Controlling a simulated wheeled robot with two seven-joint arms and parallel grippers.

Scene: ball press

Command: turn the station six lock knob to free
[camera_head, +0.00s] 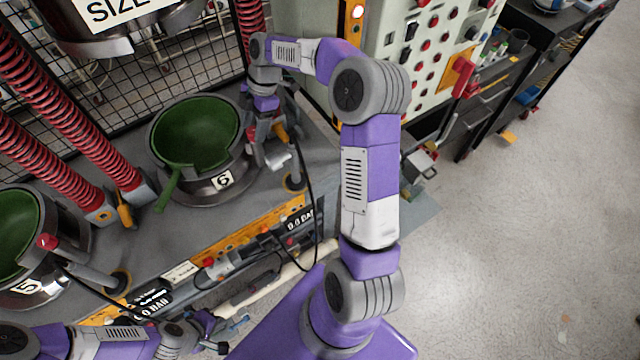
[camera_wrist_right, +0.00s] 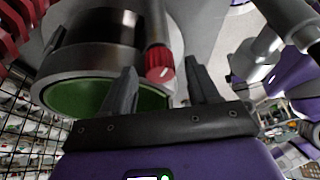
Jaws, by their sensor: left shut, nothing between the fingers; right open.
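The station six pot (camera_head: 222,181), labelled 6, has a green lining and stands on the grey bench. It also shows upside down in the right wrist view (camera_wrist_right: 85,65). In that view the red lock knob (camera_wrist_right: 160,65), with a pale mark on its face, sits at the end of a grey cylinder between my open right fingers (camera_wrist_right: 163,80); contact cannot be told. My left gripper (camera_head: 232,334) is shut and empty, low in front of the bench.
The station five pot (camera_head: 30,285) and its red knob (camera_head: 47,241) are at the left. Red springs (camera_head: 55,120) and a mesh fence (camera_head: 180,55) stand behind. A control panel (camera_head: 430,45) is at the back right. The floor (camera_head: 530,240) at right is clear.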

